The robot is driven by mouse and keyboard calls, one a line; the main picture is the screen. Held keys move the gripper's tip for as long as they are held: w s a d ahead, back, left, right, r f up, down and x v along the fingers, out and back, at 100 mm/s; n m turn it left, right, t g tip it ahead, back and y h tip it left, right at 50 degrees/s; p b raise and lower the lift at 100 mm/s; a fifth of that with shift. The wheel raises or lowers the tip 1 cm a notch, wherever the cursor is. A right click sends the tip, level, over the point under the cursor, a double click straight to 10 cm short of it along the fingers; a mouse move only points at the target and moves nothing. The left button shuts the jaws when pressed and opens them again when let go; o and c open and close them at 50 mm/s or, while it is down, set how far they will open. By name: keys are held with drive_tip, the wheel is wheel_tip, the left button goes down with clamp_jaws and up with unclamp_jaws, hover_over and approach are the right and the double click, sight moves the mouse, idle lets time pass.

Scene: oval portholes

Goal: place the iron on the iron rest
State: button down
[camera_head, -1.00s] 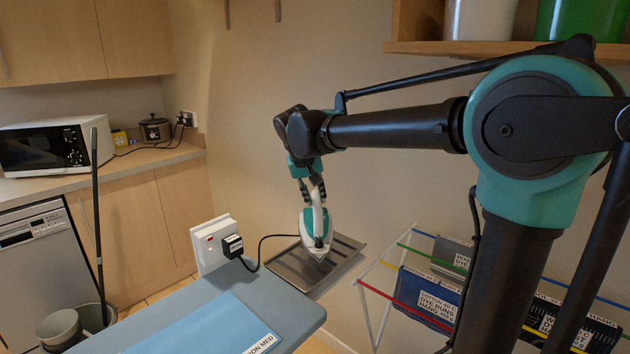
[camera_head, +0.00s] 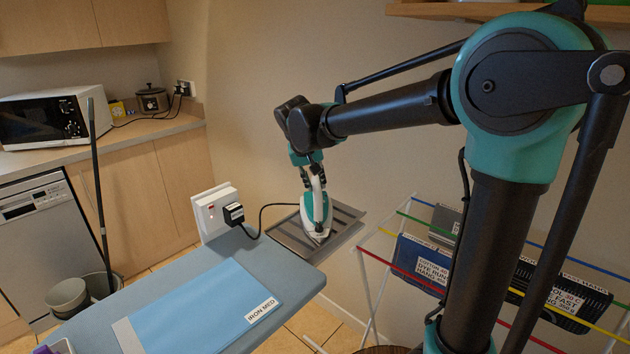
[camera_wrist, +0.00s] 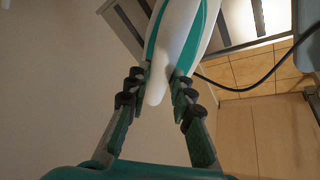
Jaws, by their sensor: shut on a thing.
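The white and teal iron (camera_head: 318,218) is at the far end of the ironing board, over the grey slatted iron rest (camera_head: 345,222). My gripper (camera_head: 314,186) is above it and shut on its handle. In the wrist view the iron (camera_wrist: 178,40) lies between the two fingers of my gripper (camera_wrist: 160,85), and the slatted rest (camera_wrist: 130,32) shows behind it. The iron's lower end appears at or just above the slats; whether it touches them I cannot tell. Part of the rest is hidden by the iron.
A blue ironing board (camera_head: 300,270) holds a folded blue cloth (camera_head: 205,305) labelled IRON MED. A black cord runs from a plug (camera_head: 234,214) at a white socket box to the iron.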

drive_tip(key=shift+f, duration=0.1)
drive_tip(key=c, duration=1.3)
unclamp_jaws()
drive_tip(key=v, duration=1.2)
